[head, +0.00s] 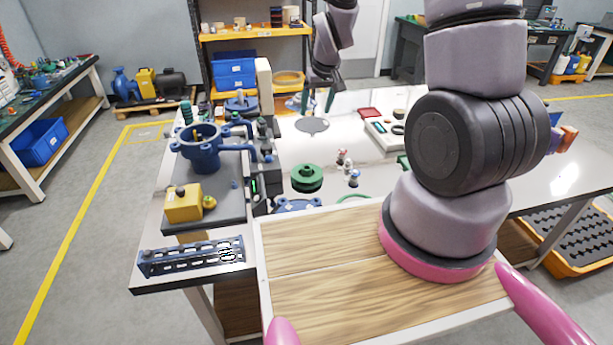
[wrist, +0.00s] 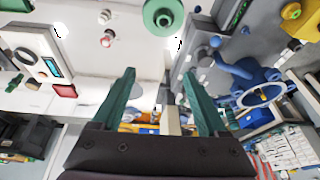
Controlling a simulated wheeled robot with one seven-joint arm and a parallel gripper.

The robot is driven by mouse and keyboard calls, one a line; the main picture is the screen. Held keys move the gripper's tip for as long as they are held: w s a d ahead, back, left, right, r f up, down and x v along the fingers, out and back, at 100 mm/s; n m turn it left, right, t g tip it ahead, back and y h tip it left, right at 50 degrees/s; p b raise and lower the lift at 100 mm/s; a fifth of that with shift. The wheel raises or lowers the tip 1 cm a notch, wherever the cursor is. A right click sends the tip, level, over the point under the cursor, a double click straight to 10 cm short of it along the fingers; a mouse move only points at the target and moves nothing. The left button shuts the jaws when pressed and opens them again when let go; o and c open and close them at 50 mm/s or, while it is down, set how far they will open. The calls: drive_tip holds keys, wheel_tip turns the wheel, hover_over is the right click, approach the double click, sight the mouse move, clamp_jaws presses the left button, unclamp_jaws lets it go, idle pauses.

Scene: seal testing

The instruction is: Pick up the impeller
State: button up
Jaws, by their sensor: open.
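A green round part with a raised hub (head: 307,177), most likely the impeller, lies flat on the white table (head: 345,165) near its middle. It also shows in the wrist view (wrist: 163,17), cut by the top edge. My gripper (head: 318,106) is at the far side of the table, beyond the green part and apart from it. In the wrist view its two teal fingers (wrist: 159,74) stand wide apart with nothing held between them.
A blue pump housing (head: 201,152) and test stand occupy the table's left side. Small mechanical seal parts (head: 353,177) lie right of the green part. A grey box with buttons (head: 385,135) and red tray (head: 370,113) lie farther right. A blue flange (head: 297,205) is nearer.

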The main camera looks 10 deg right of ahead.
wheel_tip(320, 180, down, 12)
drive_tip(key=a+n, duration=0.1)
hover_over(307, 173)
drive_tip(key=shift+g, duration=0.4)
drive_tip(key=f, duration=0.5)
drive_tip(key=shift+s+d, duration=0.3)
drive_tip(key=shift+s, duration=0.05)
drive_tip(key=x, duration=0.5)
drive_tip(key=shift+w+f, duration=0.2)
drive_tip(key=shift+w, duration=0.1)
clamp_jaws()
